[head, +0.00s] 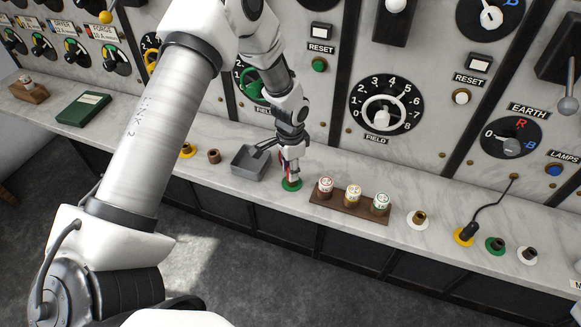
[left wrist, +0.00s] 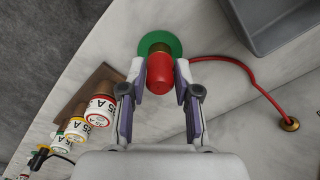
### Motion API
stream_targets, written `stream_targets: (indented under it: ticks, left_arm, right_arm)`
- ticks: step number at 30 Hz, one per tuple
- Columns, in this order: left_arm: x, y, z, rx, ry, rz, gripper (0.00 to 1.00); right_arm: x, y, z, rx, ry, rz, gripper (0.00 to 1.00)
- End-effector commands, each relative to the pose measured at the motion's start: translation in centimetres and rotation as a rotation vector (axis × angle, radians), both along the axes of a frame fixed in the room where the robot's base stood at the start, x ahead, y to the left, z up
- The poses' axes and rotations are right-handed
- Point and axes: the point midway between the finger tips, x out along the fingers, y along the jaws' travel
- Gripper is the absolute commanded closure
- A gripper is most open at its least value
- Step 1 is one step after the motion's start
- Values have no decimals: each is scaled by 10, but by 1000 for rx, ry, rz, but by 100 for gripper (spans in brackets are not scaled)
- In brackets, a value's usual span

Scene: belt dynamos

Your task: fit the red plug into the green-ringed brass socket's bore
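The red plug (left wrist: 160,76) is between the fingertips of my left gripper (left wrist: 161,78), which look closed against its sides. In the head view my left gripper (head: 291,176) points down at the counter over a green ring (head: 291,185). In the left wrist view this green ring (left wrist: 153,41) lies just beyond the plug, with a bit of brass socket (left wrist: 160,49) between them. The plug looks lined up with the socket; how deep it sits in the bore, if at all, I cannot tell. A red cable (left wrist: 249,74) runs to a brass grommet (left wrist: 291,124). My right gripper is out of view.
A grey tray (head: 250,163) stands close left of the gripper. A wooden rack (head: 345,211) with labelled fuses stands to its right. Another green-ringed socket (head: 495,245) and a yellow-ringed one with a black plug (head: 467,234) are further right. The dial panel rises behind.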

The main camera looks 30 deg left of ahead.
Motion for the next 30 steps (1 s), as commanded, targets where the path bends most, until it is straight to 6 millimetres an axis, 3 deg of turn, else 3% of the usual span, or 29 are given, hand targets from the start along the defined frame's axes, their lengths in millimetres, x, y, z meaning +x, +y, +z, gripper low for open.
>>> stream_targets:
  ticks: [2,11,14,24,30]
  left_arm:
    - [0,0,1,0,0,0,41]
    - [0,0,2,-1,-1,0,41]
    - [1,0,10,0,-4,0,41]
    - [1,0,90,0,-6,0,41]
    - [0,0,118,0,-1,0,41]
  right_arm:
    - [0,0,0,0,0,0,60]
    - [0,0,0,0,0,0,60]
    - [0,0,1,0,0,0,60]
    - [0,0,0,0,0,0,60]
    - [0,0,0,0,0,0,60]
